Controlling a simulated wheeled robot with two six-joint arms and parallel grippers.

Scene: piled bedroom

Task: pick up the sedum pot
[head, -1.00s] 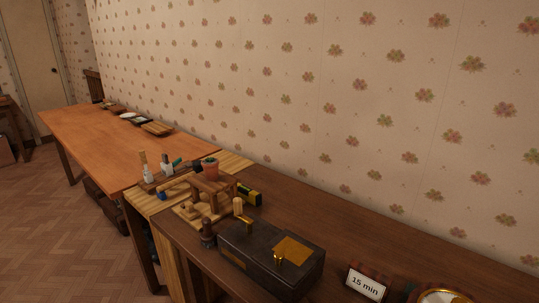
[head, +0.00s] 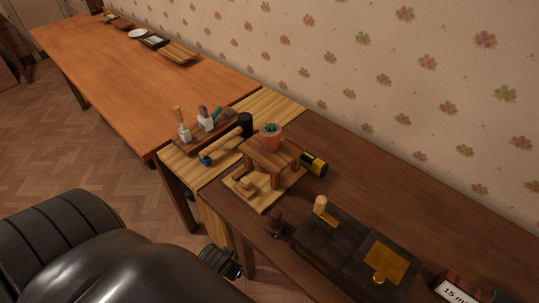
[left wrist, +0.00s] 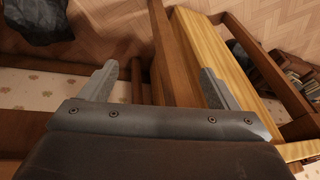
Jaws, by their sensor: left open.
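The pot does not show in that view. My right gripper is not in view.
A dark box (head: 335,243) with brass fittings stands right of the stand. A yellow-and-black item (head: 314,163) lies just behind the stand. A wooden rack with tools (head: 205,133) stands to its left. The orange-brown table (head: 130,75) has much free surface.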

